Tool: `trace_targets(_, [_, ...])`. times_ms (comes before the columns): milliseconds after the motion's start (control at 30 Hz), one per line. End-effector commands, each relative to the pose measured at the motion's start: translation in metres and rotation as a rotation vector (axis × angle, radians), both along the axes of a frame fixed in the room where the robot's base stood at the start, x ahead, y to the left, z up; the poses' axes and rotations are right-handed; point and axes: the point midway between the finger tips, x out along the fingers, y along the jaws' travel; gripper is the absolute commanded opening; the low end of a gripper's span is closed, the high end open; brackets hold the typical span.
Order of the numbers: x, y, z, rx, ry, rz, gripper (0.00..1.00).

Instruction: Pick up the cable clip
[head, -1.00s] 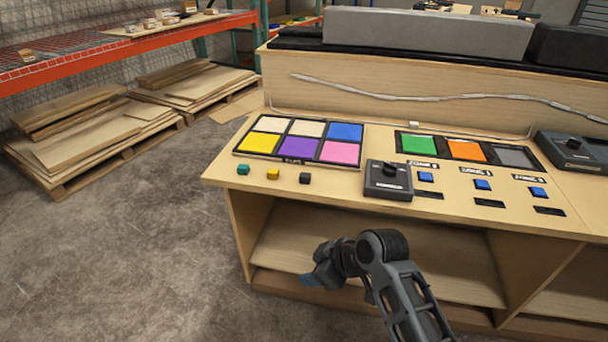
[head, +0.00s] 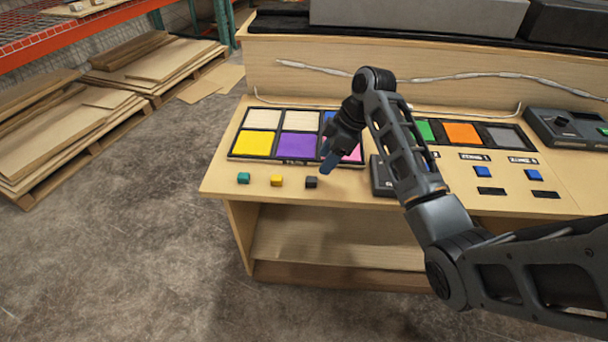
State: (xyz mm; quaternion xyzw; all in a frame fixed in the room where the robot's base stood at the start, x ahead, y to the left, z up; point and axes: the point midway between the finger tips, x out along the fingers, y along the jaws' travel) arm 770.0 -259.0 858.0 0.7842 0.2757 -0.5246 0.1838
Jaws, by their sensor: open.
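No cable clip shows clearly in the current head view. A small pale piece sat on the thin cable at the foot of the back panel earlier, possibly the clip; my arm now covers that spot. The thin cable (head: 470,113) shows to either side of my arm. My gripper (head: 328,164) points down over the front right of the coloured panel, above the pink square (head: 350,152). It is open, with nothing seen between its fingers.
A black knob box (head: 381,178) is partly behind my arm. Blue buttons (head: 483,172) are to the right. A thicker cable (head: 460,78) crosses the back panel.

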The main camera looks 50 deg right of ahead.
Motion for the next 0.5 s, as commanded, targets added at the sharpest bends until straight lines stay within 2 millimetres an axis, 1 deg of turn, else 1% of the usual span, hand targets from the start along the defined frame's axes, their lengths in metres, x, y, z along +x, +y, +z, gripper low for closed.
trace_targets(100, [0.003, 0.004, -0.013, 0.001, 0.002, 0.000, 0.55])
trace_targets(267, [0.007, 0.011, -0.027, 0.001, 0.002, -0.001, 0.55])
trace_targets(400, [0.011, 0.019, -0.045, 0.001, 0.002, -0.001, 0.55])
trace_targets(500, [0.015, 0.021, -0.057, 0.000, 0.001, -0.003, 0.55])
